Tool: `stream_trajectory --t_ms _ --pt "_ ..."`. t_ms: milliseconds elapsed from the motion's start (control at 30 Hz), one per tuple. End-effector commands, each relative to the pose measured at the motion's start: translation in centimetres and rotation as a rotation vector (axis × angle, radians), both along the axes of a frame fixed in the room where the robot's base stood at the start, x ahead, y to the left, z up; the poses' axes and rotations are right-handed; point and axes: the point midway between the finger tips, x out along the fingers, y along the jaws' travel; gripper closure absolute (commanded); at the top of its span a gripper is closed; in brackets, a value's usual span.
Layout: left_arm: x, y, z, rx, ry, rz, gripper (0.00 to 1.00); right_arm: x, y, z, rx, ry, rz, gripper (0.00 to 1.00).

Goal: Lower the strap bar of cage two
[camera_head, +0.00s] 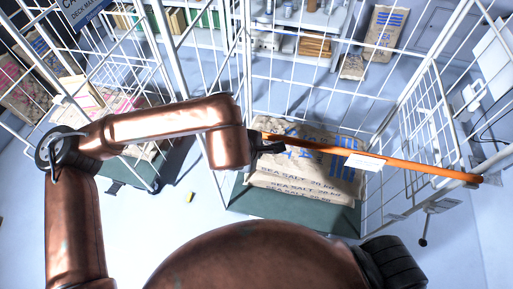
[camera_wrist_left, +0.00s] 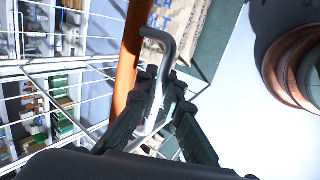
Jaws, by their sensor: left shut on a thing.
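The orange strap bar (camera_head: 420,171) runs across the front of the middle cage, sloping slightly down to the right, in front of stacked sea salt sacks (camera_head: 300,182). A white tag (camera_head: 365,162) hangs on it. My left gripper (camera_head: 268,147) is at the bar's left end. In the left wrist view the fingers (camera_wrist_left: 168,105) are shut on a grey bent handle (camera_wrist_left: 166,42) beside the orange bar (camera_wrist_left: 131,55). How the handle joins the bar is hidden. My right gripper is not in view.
The white wire cage (camera_head: 300,62) stands on a dark green base (camera_head: 290,220). Another cage (camera_head: 110,60) with sacks stands at the left. Shelves (camera_head: 290,45) are behind.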

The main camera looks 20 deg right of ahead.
Motion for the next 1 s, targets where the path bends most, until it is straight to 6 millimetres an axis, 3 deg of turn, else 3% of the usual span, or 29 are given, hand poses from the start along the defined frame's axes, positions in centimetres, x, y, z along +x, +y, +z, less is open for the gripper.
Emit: stream_trajectory --t_ms 167,533,1000 --pt "-0.2 0.1 -0.6 0.009 0.008 -0.003 0.85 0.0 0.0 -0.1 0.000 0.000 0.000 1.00" --pt "-0.3 0.3 0.2 0.005 0.004 -0.001 0.85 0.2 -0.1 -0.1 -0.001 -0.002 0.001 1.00" --pt "-4.0 3.4 7.5 0.007 0.004 -0.002 0.85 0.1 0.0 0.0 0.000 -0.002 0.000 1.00"
